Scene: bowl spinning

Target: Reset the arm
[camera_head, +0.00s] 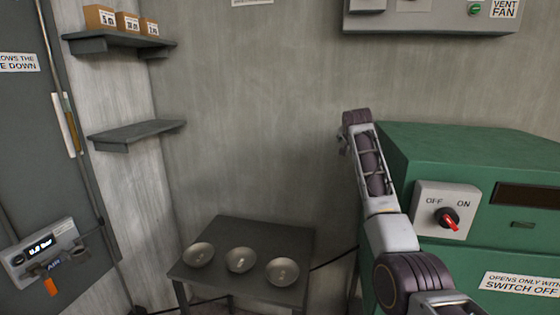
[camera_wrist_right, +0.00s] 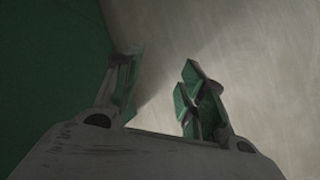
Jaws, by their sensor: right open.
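My right arm rises from the lower right in the head view, in front of the green cabinet's left side. Its gripper (camera_head: 346,140) is at the top of the arm, above and to the right of the table. In the right wrist view the two fingers of the right gripper (camera_wrist_right: 158,92) stand apart with nothing between them, so it is open and empty. The pale wall shows behind them. My left gripper is not in view.
Three metal bowls, left (camera_head: 198,254), middle (camera_head: 240,260) and right (camera_head: 282,271), sit on a dark table (camera_head: 265,232). The green cabinet (camera_head: 470,150) with a red-handled switch (camera_head: 448,220) stands close right of my arm. Wall shelves (camera_head: 135,132) are at left.

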